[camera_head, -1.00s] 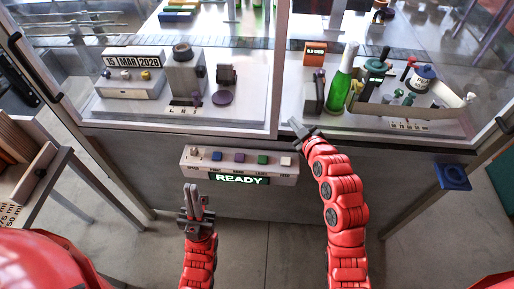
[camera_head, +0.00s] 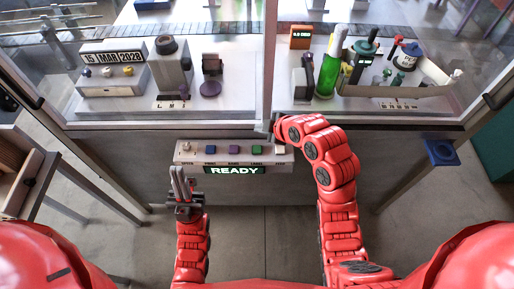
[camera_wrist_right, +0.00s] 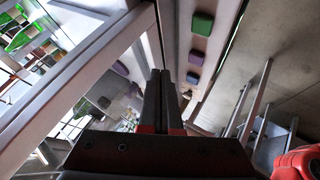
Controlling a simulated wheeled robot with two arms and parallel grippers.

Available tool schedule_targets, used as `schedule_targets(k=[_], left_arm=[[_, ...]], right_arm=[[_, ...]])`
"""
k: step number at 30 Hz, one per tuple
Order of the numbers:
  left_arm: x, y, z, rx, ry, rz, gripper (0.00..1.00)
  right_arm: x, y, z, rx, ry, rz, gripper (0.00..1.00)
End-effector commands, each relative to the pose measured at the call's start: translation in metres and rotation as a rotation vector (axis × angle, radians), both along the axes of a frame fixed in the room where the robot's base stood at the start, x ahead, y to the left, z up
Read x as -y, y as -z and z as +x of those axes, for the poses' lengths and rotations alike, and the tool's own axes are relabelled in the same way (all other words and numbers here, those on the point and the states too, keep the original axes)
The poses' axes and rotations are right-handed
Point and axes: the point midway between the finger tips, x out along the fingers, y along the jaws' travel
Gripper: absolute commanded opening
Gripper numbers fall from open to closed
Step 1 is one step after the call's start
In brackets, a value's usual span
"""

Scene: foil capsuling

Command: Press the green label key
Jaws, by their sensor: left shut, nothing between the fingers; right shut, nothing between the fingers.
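The green key (camera_head: 256,149) sits on a pale key panel (camera_head: 180,158) in a row with a blue, a purple and a white key. The green key also shows at the top of the right wrist view (camera_wrist_right: 203,23). My right gripper (camera_head: 275,127) is shut and empty, just above the white-key end of the panel, apart from the green key. Its closed fingers show in the right wrist view (camera_wrist_right: 160,78), left of the key row. My left gripper (camera_head: 178,178) is shut and empty, pointing up near the panel's left end.
A lit READY display (camera_head: 235,170) hangs under the keys. Glass panes with a metal frame (camera_head: 267,75) rise behind the panel. Behind the glass stand a green bottle (camera_head: 327,72) and a date block (camera_head: 112,60). A blue pad (camera_head: 441,152) is at right.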

Motion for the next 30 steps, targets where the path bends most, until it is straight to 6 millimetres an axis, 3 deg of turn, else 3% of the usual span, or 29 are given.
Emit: schedule_targets(k=[14,18,30], left_arm=[[0.000,0.011,0.000,0.000,0.000,0.000,0.00],[0.000,0.032,0.000,0.000,0.000,0.000,0.00],[0.000,0.036,0.000,0.000,0.000,0.000,0.00]], right_arm=[[0.000,0.060,-0.001,-0.007,0.000,-0.001,0.00],[0.000,0.080,0.000,0.000,0.001,0.001,0.00],[0.000,0.084,0.000,0.000,0.001,0.001,0.00]])
